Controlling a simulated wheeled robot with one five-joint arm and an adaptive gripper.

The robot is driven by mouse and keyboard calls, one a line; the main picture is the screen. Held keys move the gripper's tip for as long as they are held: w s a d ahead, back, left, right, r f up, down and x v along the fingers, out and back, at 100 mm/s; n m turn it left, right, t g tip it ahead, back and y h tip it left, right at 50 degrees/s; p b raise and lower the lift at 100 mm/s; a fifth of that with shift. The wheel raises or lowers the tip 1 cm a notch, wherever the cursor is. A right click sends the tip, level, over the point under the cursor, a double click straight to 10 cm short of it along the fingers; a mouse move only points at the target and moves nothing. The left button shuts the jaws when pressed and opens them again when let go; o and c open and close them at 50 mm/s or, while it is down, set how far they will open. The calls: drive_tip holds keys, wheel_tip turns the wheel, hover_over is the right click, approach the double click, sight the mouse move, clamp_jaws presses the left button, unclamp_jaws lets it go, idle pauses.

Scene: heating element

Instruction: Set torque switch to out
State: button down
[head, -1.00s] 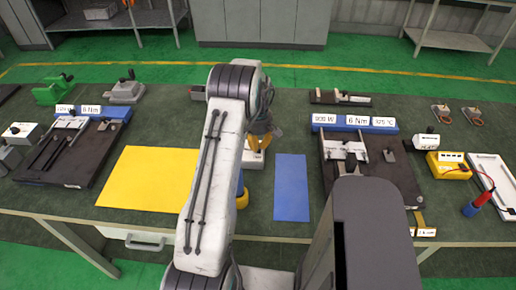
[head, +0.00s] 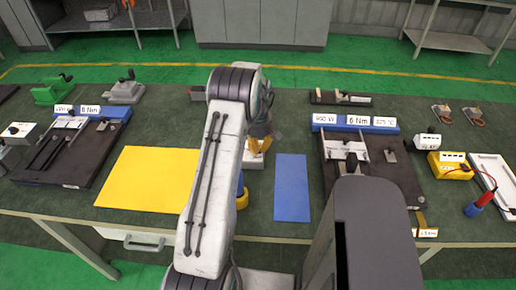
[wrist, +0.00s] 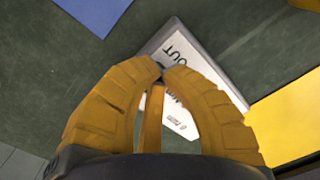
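The torque switch (wrist: 185,46) is a grey-edged box with a white face in the wrist view. Its face shows the word OUT at the top and smaller, partly hidden lettering lower down. My gripper (wrist: 163,68) has yellow fingers that reach over this face, with their tips close together near the word OUT. A small dark bit shows at the tips; I cannot tell whether it is a lever or the tips themselves. The fingers hide the middle of the face. In the head view my gripper (head: 258,145) is over the box (head: 255,163), mostly behind my arm.
A yellow mat (head: 145,177) lies left of the box and a blue mat (head: 291,188) right of it. Dark fixtures stand at left (head: 60,160) and right (head: 395,180). A yellow meter (head: 450,165) and a white tray (head: 492,170) are at far right.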

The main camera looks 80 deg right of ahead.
drive_tip(key=shift+a+f, duration=0.1)
drive_tip(key=shift+f, duration=0.25)
idle(0.3)
drive_tip(key=shift+r+p, duration=1.85)
drive_tip(key=shift+r, duration=1.7)
